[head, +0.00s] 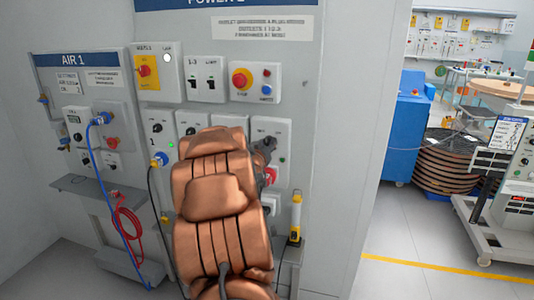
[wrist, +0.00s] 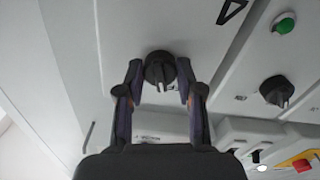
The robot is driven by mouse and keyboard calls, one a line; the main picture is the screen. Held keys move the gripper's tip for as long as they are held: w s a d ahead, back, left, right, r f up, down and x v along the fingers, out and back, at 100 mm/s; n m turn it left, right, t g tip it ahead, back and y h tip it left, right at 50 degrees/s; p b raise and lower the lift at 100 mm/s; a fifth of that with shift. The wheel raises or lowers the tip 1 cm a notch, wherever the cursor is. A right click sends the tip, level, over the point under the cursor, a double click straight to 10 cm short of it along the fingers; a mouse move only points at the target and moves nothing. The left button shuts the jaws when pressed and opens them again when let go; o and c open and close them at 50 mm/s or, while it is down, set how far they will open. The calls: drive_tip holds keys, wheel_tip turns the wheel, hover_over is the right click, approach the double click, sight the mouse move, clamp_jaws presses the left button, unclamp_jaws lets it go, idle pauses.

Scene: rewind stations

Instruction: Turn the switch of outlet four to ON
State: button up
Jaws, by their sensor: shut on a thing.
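The outlet four panel (head: 278,127) is the rightmost light grey box in the lower row of the head view. My gripper (head: 266,147) is in front of it, and my copper-coloured arm hides much of the row. In the wrist view, the black rotary switch (wrist: 159,68) sits on a light grey face between the two fingertips of my gripper (wrist: 160,82), which is shut on it. The switch's ridge points toward the bottom of that picture. I cannot read its ON or OFF marks. A red socket part (head: 270,176) shows below the gripper.
In the wrist view, a neighbouring black switch (wrist: 277,91) and a green lamp (wrist: 284,23) are on the panel to the right. An air panel (head: 88,110) with blue and red hoses is at left.

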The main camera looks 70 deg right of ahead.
drive_tip(key=m+b, duration=0.9)
drive_tip(key=m, duration=0.4)
drive_tip(key=shift+b, duration=0.35)
drive_tip(key=o, duration=1.1)
drive_tip(key=shift+o, duration=0.2)
